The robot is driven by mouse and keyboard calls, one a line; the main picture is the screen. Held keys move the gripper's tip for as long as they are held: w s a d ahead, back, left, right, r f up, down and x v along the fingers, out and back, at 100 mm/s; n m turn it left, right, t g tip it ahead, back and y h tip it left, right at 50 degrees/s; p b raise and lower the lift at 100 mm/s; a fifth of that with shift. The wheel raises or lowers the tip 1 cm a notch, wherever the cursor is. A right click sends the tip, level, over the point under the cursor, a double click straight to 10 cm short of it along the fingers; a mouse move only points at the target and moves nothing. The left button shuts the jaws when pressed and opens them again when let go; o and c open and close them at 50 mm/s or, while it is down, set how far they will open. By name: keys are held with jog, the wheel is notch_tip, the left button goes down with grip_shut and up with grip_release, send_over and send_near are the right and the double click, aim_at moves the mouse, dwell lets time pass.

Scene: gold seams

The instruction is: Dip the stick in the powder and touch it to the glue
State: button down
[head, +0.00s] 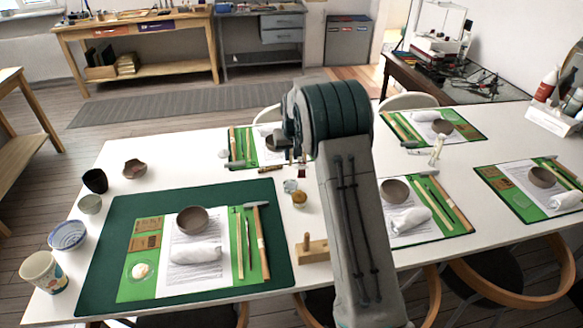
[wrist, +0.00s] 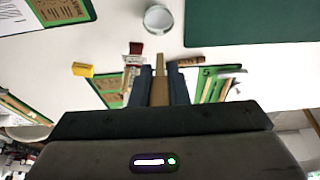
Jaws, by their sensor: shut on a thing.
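My gripper (wrist: 162,75) is shut on a thin wooden stick (wrist: 159,92) in the wrist view. The stick lies between the two dark fingers; its far end is hard to make out. In the head view my arm largely hides the gripper, which is above the far middle of the white table. A small jar with gold-coloured contents (head: 300,199), looking like the powder, stands right of the dark green mat. A small pale jar (head: 290,186) is just behind it; a grey round cup (wrist: 158,19) shows beyond the fingertips in the wrist view. I cannot tell which thing holds the glue.
The dark green mat (head: 100,285) carries a brown bowl (head: 192,220), a white roll and tools. A wooden block with a peg (head: 312,249) stands at its right. Cups and bowls line the left edge.

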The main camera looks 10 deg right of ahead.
jog(key=shift+f+b, duration=0.6)
jog(key=shift+f, duration=0.55)
jog(key=shift+f+b, duration=2)
jog(key=shift+f, duration=1.35)
jog(key=shift+f, duration=0.35)
jog(key=shift+r, duration=0.15)
notch_tip(320, 180, up, 7)
jog(key=p, duration=0.3)
